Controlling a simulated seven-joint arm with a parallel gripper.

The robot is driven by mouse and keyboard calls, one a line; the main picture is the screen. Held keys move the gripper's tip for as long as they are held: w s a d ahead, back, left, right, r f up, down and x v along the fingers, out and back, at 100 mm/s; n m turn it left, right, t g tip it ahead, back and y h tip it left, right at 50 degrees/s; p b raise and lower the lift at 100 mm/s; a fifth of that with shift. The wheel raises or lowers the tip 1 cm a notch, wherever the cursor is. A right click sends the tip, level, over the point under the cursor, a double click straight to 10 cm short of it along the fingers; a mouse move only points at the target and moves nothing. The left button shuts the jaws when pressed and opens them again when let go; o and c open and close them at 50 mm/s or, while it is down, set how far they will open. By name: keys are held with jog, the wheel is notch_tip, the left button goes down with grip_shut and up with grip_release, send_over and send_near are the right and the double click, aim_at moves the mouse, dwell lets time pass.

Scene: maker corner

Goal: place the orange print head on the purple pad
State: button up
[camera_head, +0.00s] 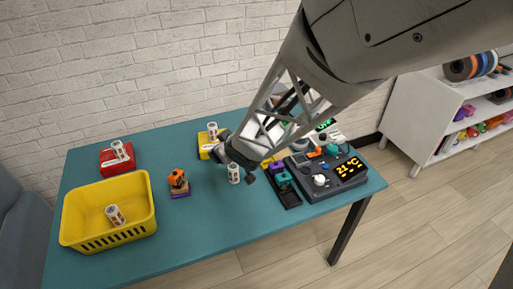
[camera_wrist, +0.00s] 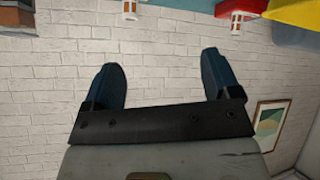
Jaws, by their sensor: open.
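The orange print head (camera_head: 178,178), orange with black parts, sits on top of the small purple pad (camera_head: 180,192) on the teal table, right of the yellow basket. My gripper (camera_head: 237,167) is to the right of them, apart from both, near a small white cylinder (camera_head: 234,174) with brown marks. In the wrist view my gripper (camera_wrist: 162,80) has its two dark fingers spread, with only the brick wall showing between them. I cannot clearly make out the print head in the wrist view.
A yellow basket (camera_head: 84,240) holds a white cylinder (camera_head: 115,215). A red box (camera_head: 110,161) and a yellow box (camera_head: 205,149) stand at the back, each with a cylinder on top. A black tray (camera_head: 289,198) and a grey device (camera_head: 315,190) are at the right. The table's front middle is clear.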

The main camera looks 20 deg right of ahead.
jog(key=s+d+r+m+g+h, duration=0.3)
jog(key=s+d+r+m+h, duration=0.15)
jog(key=s+r, duration=0.4)
jog(key=s+r+g+y, duration=0.1)
jog(key=s+r+g, duration=0.1)
jog(key=s, duration=0.6)
jog(key=s+a+r+m+g+y, duration=0.1)
jog(key=s+r, duration=0.3)
jog(key=s, duration=0.4)
jog(key=shift+s+a+g, duration=0.2)
jog(key=shift+s+g, duration=0.2)
jog(key=shift+g, duration=0.4)
